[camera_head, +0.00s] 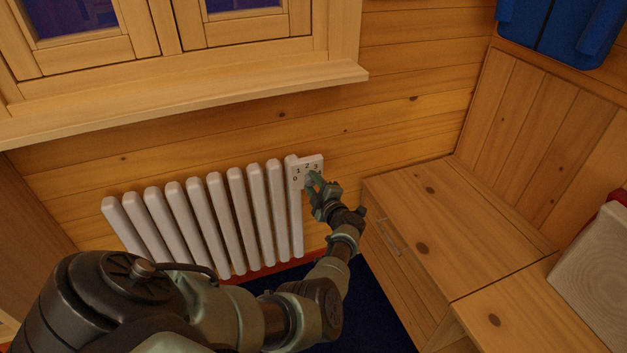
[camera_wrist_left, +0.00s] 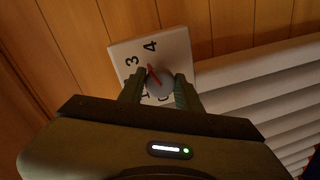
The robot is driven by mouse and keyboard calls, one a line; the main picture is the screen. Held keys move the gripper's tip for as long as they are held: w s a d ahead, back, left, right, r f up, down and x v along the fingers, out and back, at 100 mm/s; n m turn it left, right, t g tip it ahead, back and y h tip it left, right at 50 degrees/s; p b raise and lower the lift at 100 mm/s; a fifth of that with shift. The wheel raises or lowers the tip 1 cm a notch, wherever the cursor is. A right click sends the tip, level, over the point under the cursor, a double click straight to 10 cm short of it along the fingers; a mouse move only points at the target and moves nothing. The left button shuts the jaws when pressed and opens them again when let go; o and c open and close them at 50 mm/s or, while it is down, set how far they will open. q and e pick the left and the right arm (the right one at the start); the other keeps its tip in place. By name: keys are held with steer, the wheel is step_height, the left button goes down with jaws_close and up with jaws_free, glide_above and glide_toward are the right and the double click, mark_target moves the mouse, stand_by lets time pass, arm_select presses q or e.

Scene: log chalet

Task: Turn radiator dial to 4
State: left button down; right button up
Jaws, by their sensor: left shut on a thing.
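The white radiator (camera_head: 212,220) stands against the log wall, with a square number plate (camera_head: 306,166) at its upper right end. In the left wrist view the plate (camera_wrist_left: 178,48) shows a 3 and a 4 clearly; the lower numbers are partly hidden. The round grey dial (camera_wrist_left: 159,88) has a red pointer, which points between the 3 and the 4. My left gripper (camera_wrist_left: 158,92) is shut on the dial, one finger on each side. In the head view my left gripper (camera_head: 315,183) covers the dial and part of the plate. My right gripper is not in view.
A wooden cabinet (camera_head: 440,225) with a metal handle stands right of the radiator, close to my left wrist. A window sill (camera_head: 190,100) juts out above the radiator. A white ribbed item (camera_head: 600,275) stands at the far right.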

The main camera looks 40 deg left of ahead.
arm_select(q)
steer(key=shift+w+d+f+m, duration=0.15)
steer(key=shift+w+d+m, duration=0.1)
steer(key=shift+m, duration=1.15)
steer(key=shift+m+g, duration=0.3)
steer(key=shift+m, duration=0.4)
steer(key=shift+s, duration=0.1)
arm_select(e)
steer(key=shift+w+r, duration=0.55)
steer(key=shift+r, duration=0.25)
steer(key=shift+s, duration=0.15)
arm_select(q)
steer(key=c, duration=1.1)
jaws_free()
steer(key=shift+c, duration=0.2)
steer(key=shift+o, duration=0.6)
steer(key=shift+f, duration=0.1)
